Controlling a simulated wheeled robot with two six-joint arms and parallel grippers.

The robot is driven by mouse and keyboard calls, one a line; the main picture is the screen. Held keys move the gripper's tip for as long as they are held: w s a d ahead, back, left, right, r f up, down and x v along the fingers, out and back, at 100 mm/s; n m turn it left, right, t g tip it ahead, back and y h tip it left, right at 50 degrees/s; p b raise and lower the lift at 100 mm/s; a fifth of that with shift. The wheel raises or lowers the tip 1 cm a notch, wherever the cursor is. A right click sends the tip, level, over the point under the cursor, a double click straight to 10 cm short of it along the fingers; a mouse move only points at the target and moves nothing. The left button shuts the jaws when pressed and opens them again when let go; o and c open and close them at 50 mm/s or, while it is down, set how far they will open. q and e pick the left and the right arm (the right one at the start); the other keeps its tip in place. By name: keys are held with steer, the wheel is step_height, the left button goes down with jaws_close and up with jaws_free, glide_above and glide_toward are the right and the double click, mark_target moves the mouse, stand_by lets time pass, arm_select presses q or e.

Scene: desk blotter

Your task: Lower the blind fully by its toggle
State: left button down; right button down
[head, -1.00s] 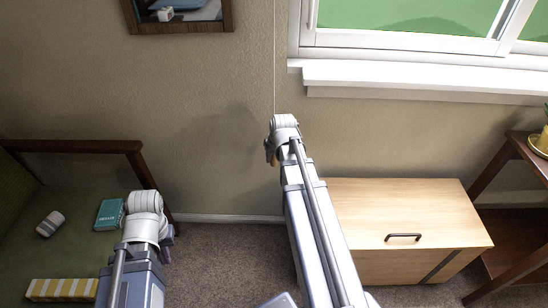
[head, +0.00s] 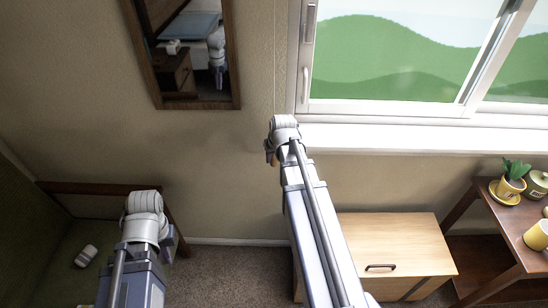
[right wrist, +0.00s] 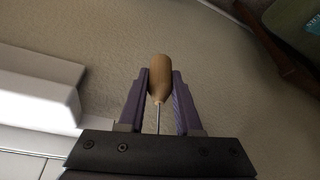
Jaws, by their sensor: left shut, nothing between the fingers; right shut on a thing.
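The toggle (right wrist: 159,78) is a tan wooden piece in the right wrist view, with a thin pale cord running from its narrow end. My right gripper (right wrist: 160,95) is shut on it, a purple finger on each side. In the head view the cord (head: 275,60) runs down along the wall, left of the window, to my right gripper (head: 270,155); the toggle is mostly hidden there. My left gripper (head: 180,243) is shut and empty, low at the left. The window pane (head: 390,60) shows uncovered; no blind fabric is in view.
The white windowsill (head: 400,138) juts out right of my right gripper. A wooden cabinet (head: 390,240) stands below it. A shelf (head: 505,215) with a potted plant (head: 512,175) stands at right. A mirror (head: 185,95) hangs at left, above a green seat (head: 75,245).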

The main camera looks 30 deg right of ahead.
step_height(320, 180, up, 43)
steer(key=p, duration=4)
steer(key=shift+f+p, duration=0.2)
steer(key=shift+p, duration=0.1)
steer(key=c, duration=0.6)
jaws_free()
steer(key=shift+f, duration=0.1)
step_height(320, 180, down, 32)
steer(key=b, duration=3.2)
steer(key=shift+f+b, duration=0.15)
steer(key=shift+b, duration=0.15)
